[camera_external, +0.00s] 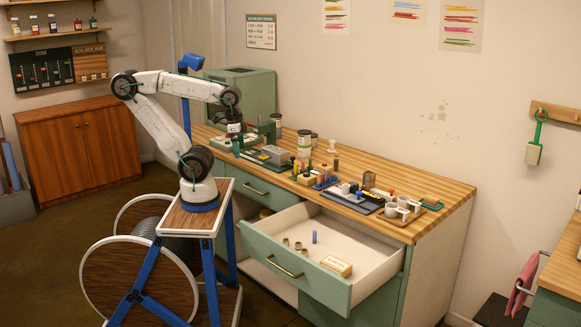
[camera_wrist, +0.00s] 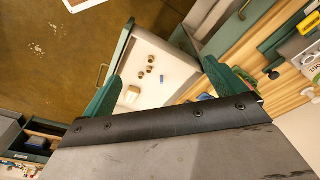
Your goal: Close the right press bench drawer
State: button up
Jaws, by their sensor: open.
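The right press bench drawer (camera_external: 345,231) is pulled far out of the bench, its green front (camera_external: 290,262) with a brass handle (camera_external: 285,267) toward the room. Its white inside holds several small brown rings (camera_external: 297,246), a blue cylinder (camera_external: 314,237) and a cream box (camera_external: 336,266). My gripper (camera_external: 236,147) is above the left part of the worktop, well apart from the drawer. In the wrist view my gripper (camera_wrist: 160,70) has its green fingers spread with nothing held. The open drawer (camera_wrist: 172,72) shows beyond and between them.
The wooden worktop (camera_external: 440,193) carries jars, bottles, a grey box and a tray of cups (camera_external: 402,208). A closed drawer (camera_external: 255,190) sits left of the open one. A green machine (camera_external: 245,92) stands at the back left. The floor before the open drawer looks clear.

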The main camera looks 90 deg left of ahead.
jog(key=shift+a, duration=0.2)
jog(key=c, duration=1)
grip_shut()
jog(key=w+d+f+m+g+y, duration=0.15)
jog(key=w+d+f+m, duration=0.3)
jog(key=w+d, duration=0.55)
jog(key=w+d+f+m+g+y, duration=0.1)
jog(key=w+d+f+m+y, duration=0.25)
jog(key=w+d+m, duration=0.65)
jog(key=w+d+f+m+t+y, duration=0.1)
jog(key=d+f+m+t, duration=0.15)
jog(key=d+f, duration=0.65)
jog(key=d+f+m+t, duration=0.1)
jog(key=d+f+m, duration=0.3)
jog(key=d, duration=0.8)
jog(key=w+d+f+m+t+y, duration=0.1)
jog(key=d+f+m+t, duration=0.1)
jog(key=d+f, duration=0.75)
jog(key=m+t, duration=0.2)
jog(key=m, duration=0.2)
send_near(332, 297)
notch_tip(332, 297, down, 3)
jog(key=shift+h, duration=0.3)
jog(key=shift+w+a+f, duration=0.15)
jog(key=shift+w+a, duration=0.55)
jog(key=shift+a, duration=0.1)
jog(key=shift+w+a+f, duration=0.15)
jog(key=shift+w+a, duration=0.6)
